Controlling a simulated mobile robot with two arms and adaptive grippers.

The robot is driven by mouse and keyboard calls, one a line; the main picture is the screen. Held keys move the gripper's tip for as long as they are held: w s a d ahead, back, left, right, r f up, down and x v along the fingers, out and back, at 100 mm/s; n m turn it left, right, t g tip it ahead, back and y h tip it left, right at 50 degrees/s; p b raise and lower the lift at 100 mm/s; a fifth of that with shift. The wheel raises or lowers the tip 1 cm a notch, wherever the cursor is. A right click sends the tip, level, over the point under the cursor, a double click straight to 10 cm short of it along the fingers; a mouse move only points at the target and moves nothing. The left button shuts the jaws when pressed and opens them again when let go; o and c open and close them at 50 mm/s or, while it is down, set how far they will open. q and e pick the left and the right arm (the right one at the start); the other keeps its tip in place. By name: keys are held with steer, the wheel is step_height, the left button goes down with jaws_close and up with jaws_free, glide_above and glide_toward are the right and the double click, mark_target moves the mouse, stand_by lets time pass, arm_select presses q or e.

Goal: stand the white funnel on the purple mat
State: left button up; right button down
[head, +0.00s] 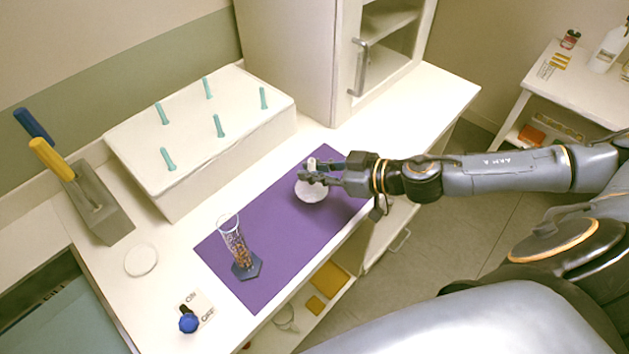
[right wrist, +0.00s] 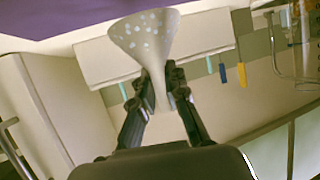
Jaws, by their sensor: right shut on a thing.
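The white funnel (head: 310,193) is at the far right part of the purple mat (head: 283,232), with its wide end down and its narrow stem up. My right gripper (head: 318,172) is shut on the funnel's stem. In the right wrist view the white funnel (right wrist: 143,38) shows with pale spots on its cone, its stem between the fingers of my right gripper (right wrist: 160,80). The purple mat (right wrist: 75,12) is at the top there. I cannot tell whether the funnel's rim touches the mat. My left gripper is not in view.
A clear glass cylinder (head: 234,243) with brown bits stands on the mat's near left part. A white block with teal pegs (head: 205,125) is behind the mat. A cabinet (head: 300,50) stands at the back. A blue knob (head: 188,323) is at front left.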

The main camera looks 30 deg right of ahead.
steer(key=shift+w+d+f, duration=0.25)
steer(key=shift+w+f, duration=0.1)
steer(key=shift+f, duration=0.3)
step_height(320, 180, down, 3)
steer(key=shift+w+d+f+b, duration=0.1)
steer(key=shift+f+b, duration=0.05)
steer(key=shift+b, duration=0.35)
steer(key=shift+f, duration=0.15)
steer(key=c, duration=1.4)
jaws_free()
